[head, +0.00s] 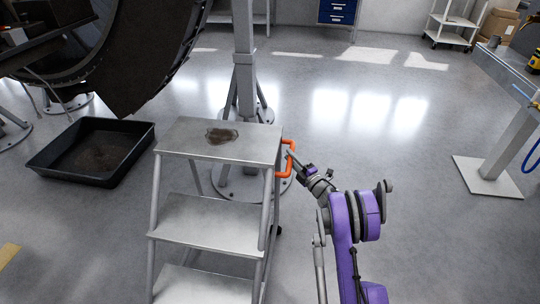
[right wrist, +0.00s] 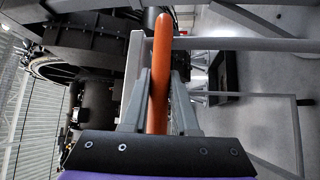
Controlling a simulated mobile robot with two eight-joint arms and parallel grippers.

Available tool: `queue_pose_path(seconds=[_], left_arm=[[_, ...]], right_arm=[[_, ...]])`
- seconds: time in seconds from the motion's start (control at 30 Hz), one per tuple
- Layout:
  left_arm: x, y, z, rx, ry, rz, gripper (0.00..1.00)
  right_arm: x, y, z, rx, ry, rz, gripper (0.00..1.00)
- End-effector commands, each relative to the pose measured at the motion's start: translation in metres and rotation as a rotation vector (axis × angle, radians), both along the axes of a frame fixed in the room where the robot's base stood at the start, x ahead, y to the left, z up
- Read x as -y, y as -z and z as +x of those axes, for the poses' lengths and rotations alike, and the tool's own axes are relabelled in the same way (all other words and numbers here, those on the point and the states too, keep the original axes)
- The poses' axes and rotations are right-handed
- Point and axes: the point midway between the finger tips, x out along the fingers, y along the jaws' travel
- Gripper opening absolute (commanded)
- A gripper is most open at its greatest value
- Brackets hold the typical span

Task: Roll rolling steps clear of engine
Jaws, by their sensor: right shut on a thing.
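The grey metal rolling steps (head: 205,213) stand left of centre in the head view, with a dark stain on the top tread. An orange handle (head: 291,159) is fixed to their right side near the top. My right gripper (head: 291,156) is at that handle. In the right wrist view its two fingers (right wrist: 160,105) are shut around the orange bar (right wrist: 160,75). The engine (head: 135,50) is at the upper left, only partly in view, beyond the steps. My left gripper is not in view.
A black drip tray (head: 58,165) lies on the floor left of the steps. A grey stand post (head: 246,90) with a round base is close behind them. Another post on a square plate (head: 488,177) stands at right. Floor between is clear.

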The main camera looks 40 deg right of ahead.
Motion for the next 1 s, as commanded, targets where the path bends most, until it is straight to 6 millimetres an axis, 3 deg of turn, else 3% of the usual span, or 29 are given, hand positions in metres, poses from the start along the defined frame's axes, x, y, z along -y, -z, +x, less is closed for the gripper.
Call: queue_pose_path(seconds=[0.03, 0.6, 0.8, 1.0], left_arm=[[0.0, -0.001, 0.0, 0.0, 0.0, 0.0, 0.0], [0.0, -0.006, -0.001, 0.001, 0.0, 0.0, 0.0], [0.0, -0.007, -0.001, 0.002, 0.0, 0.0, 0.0], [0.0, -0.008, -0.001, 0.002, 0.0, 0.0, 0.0]], right_arm=[[0.02, -0.002, -0.018, 0.001, 0.016, 0.0, 0.0], [0.153, -0.002, -0.174, 0.003, 0.018, 0.0, 0.0], [0.193, -0.002, -0.222, 0.004, 0.017, 0.001, 0.0], [0.223, -0.003, -0.257, 0.005, 0.016, 0.002, 0.0]])
